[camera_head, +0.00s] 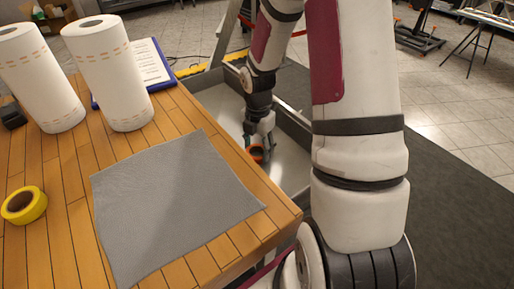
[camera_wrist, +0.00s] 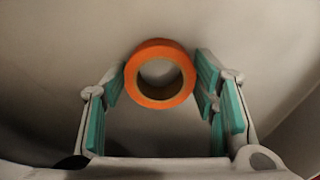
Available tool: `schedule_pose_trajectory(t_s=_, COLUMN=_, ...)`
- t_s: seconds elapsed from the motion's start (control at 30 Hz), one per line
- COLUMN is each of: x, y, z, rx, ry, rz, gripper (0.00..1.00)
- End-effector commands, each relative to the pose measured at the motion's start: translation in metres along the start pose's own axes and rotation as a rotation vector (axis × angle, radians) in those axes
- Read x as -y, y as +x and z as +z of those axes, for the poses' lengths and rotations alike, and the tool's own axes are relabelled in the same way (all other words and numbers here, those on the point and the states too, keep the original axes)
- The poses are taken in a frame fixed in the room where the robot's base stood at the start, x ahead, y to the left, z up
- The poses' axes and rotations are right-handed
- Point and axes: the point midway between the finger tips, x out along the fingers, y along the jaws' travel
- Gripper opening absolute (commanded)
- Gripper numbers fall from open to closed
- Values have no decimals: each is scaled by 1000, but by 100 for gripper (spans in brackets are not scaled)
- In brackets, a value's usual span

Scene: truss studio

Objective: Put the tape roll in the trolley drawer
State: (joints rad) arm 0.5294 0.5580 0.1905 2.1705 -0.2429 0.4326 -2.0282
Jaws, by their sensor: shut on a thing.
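An orange tape roll (camera_wrist: 160,74) is between the teal finger pads of my gripper (camera_wrist: 160,85) in the wrist view. The gripper is shut on the roll. In the head view, my gripper (camera_head: 262,142) points down inside the open grey trolley drawer (camera_head: 297,122), with the orange tape roll (camera_head: 257,153) at its fingertips. The drawer's pale floor is close behind the roll; I cannot tell whether the roll touches it. My arm hides part of the drawer. A yellow tape roll (camera_head: 24,205) lies at the left of the wooden top.
The wooden top (camera_head: 67,165) beside the drawer holds a grey cloth (camera_head: 170,205), two paper towel rolls (camera_head: 108,72), a blue clipboard (camera_head: 145,65) and a small black object (camera_head: 12,115). The wooden top's edge runs alongside the drawer. A dark mat (camera_head: 450,200) lies on the floor at right.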

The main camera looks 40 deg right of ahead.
Motion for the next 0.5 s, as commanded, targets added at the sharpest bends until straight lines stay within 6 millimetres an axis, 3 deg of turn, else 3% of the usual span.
schedule_pose_trajectory(t_s=0.33, x=0, y=3, z=0, rx=0, ry=0, rz=0, gripper=25)
schedule_pose_trajectory(t_s=0.37, x=0, y=3, z=0, rx=0, ry=0, rz=0, gripper=58)
schedule_pose_trajectory(t_s=0.43, x=0, y=3, z=0, rx=0, ry=0, rz=0, gripper=73)
schedule_pose_trajectory(t_s=0.5, x=0, y=2, z=0, rx=0, ry=0, rz=0, gripper=73)
